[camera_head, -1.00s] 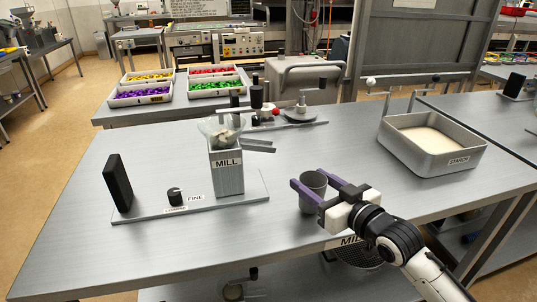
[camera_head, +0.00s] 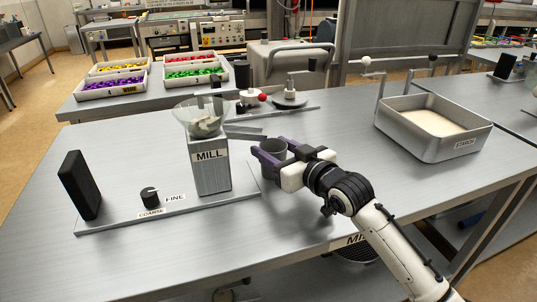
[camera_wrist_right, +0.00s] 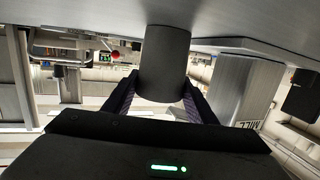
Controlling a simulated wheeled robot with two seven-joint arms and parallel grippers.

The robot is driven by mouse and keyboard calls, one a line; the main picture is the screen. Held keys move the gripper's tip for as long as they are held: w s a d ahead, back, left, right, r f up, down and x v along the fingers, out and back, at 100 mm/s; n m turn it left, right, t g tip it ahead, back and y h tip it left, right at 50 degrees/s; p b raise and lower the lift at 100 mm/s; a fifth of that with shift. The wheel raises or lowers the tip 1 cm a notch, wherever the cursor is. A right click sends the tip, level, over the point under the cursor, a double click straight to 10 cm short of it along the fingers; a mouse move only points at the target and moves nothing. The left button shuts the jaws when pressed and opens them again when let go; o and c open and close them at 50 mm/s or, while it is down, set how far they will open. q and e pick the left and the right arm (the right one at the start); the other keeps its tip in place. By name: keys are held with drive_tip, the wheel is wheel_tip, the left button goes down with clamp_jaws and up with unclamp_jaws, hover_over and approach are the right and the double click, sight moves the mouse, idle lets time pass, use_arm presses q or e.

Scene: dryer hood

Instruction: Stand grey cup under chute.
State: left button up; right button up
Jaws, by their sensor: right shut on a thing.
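The grey cup (camera_head: 273,150) is upright between the purple fingers of my right gripper (camera_head: 268,158), which is shut on it. The cup also shows large in the upside-down wrist view (camera_wrist_right: 165,65), with a finger on each side. The mill (camera_head: 211,165) stands to the left of the cup. Its grey chute (camera_head: 245,132) sticks out to the right near its top. The cup is just right of the chute's end; I cannot tell whether its base touches the table. My left gripper is not in view.
The mill's base plate (camera_head: 120,222) carries a black upright block (camera_head: 79,185) and a COARSE/FINE knob (camera_head: 150,197). A starch tray (camera_head: 430,143) stands at the right. Behind are trays of coloured pieces (camera_head: 115,85) and a round-plated stand (camera_head: 290,98). The table front is clear.

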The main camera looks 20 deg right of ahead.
drive_tip(key=shift+s+r, duration=0.2)
drive_tip(key=shift+s, duration=0.05)
drive_tip(key=shift+w+f, duration=0.1)
drive_tip(key=shift+f, duration=0.05)
drive_tip(key=o, duration=0.6)
drive_tip(key=shift+f, duration=0.1)
drive_tip(key=o, duration=0.5)
drive_tip(key=v, duration=1.2)
